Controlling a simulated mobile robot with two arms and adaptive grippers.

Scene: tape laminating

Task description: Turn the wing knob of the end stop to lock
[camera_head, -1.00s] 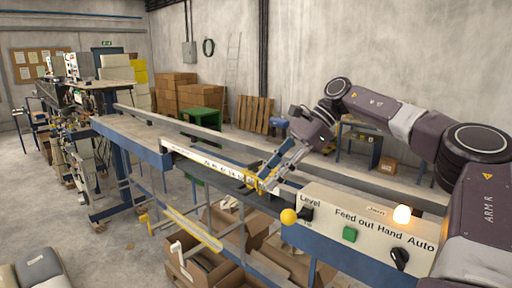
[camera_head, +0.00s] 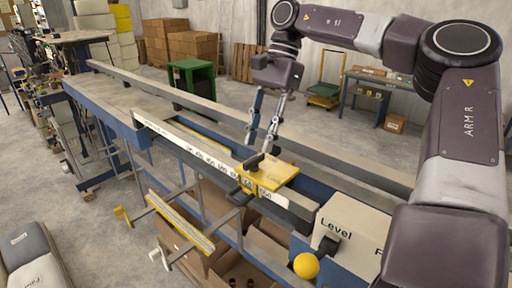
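The end stop is a yellow block (camera_head: 278,176) on the scaled rail (camera_head: 205,158) of the machine. A small dark wing knob (camera_head: 254,161) shows at its left side, near the top. My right gripper (camera_head: 259,146) comes down from above with its two fingers apart. Its fingertips are just above and behind the knob, with nothing visible between them. Whether a fingertip touches the knob or the block cannot be told. My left gripper is not in view.
A control box (camera_head: 353,235) with a yellow ball (camera_head: 306,265) stands right of the end stop. A long grey beam (camera_head: 215,112) runs behind the rail. A yellow bar (camera_head: 180,221) and cardboard boxes (camera_head: 262,240) are below. The floor behind is mostly free.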

